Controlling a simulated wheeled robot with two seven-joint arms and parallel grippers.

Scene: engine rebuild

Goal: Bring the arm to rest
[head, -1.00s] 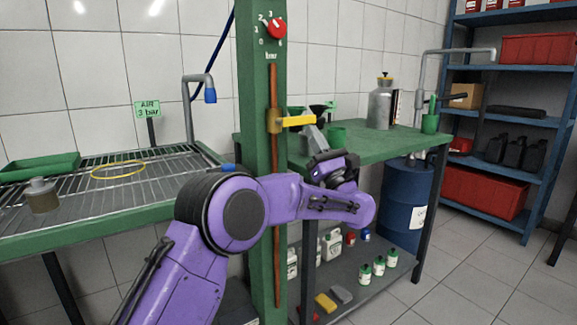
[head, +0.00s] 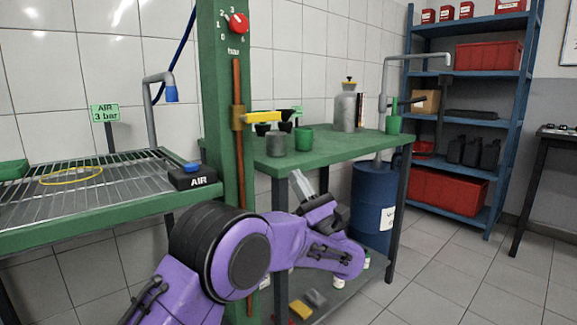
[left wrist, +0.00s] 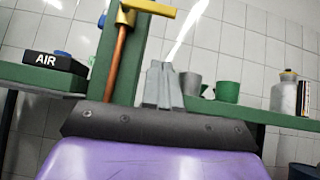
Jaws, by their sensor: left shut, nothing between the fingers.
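My left arm (head: 235,250) is purple and reaches in from the bottom left, across the foot of the green post. Its gripper (head: 298,180) points up and a little left, just below the front edge of the green bench top (head: 345,152) as seen in the head view. In the left wrist view the grey fingers (left wrist: 162,85) are together with nothing between them. They stand against the wall and bench edge, apart from the cups behind. My right gripper is in neither view.
The green post (head: 222,110) carries a copper rod with a yellow lever (head: 262,117). Left is a wire rack (head: 85,185) with a black AIR box (head: 192,178). Cups and a metal bottle (head: 346,108) stand on the bench. A blue drum (head: 372,205) stands beneath. Floor at right is clear.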

